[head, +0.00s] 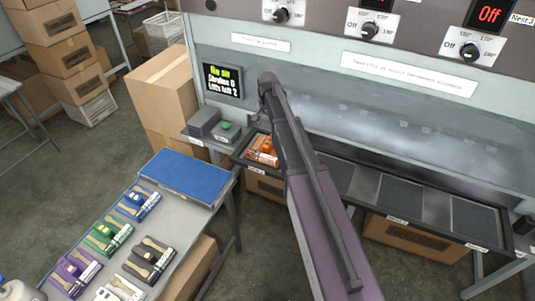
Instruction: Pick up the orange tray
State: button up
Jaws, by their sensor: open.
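The orange tray (262,149) lies in the left bay of the dark bench under the machine panel, just left of my arm. Orange blocks and pale pieces show on it, too small to make out well. My arm rises from the bottom of the head view and passes to the right of the tray, covering part of the bench beside it. My gripper cannot be made out in this view.
A side table (188,221) holds a blue pad (180,176) and several coloured trays with wooden spoons. A grey box with a green button (227,127) stands left of the orange tray. Empty dark bays (387,195) lie right of my arm. Cardboard boxes (163,92) stand behind.

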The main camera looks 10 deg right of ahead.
aim_at(268, 144)
jog(key=shift+f+b, duration=2.75)
jog(key=shift+f, duration=0.3)
jog(key=shift+f, duration=0.15)
jog(key=shift+s+a+f+b, duration=0.1)
jog(key=shift+s+f+b, duration=0.05)
jog(key=shift+f+b, duration=2.4)
jog(key=shift+r, duration=0.1)
grip_shut()
